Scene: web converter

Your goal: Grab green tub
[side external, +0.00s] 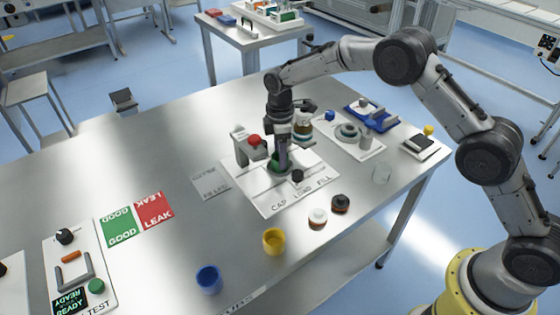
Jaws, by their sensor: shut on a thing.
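The green tub (274,164) is on the white plate marked CAP, LOAD, FILL (262,204), mostly hidden by my gripper. My gripper (281,168) points down over the plate and is shut on the green tub; only a little green shows beside the fingers. I cannot tell whether the tub touches the plate.
A red-topped fixture (254,141) stands close to the left of my gripper, and a small black knob (297,176) is just right. A yellow tub (273,241) and a blue tub (209,279) stand near the front edge.

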